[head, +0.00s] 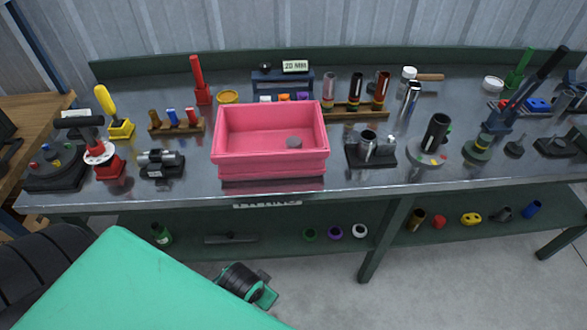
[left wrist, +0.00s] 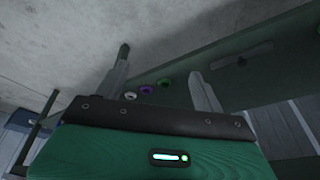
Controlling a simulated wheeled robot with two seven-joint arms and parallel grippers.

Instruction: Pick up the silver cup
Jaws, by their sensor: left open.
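The clearest silver cup-like piece is an open metal cylinder (head: 368,139) standing on a small black fixture, right of the pink bin in the head view. A tall shiny cylinder (head: 412,93) stands behind it to the right. I cannot tell for sure which one is the silver cup. My left gripper (left wrist: 160,65) shows in the left wrist view, its two fingers apart with nothing between them. Neither silver piece shows in that view, which looks at the floor and lower shelf. My right gripper is not in view.
A pink bin (head: 268,169) with a small grey disc (head: 293,142) inside stands mid-bench. A dark tube on a round base (head: 436,130) stands right of the black fixture. Rings (head: 335,233) lie on the lower shelf (head: 470,237). The bench's front strip is mostly clear.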

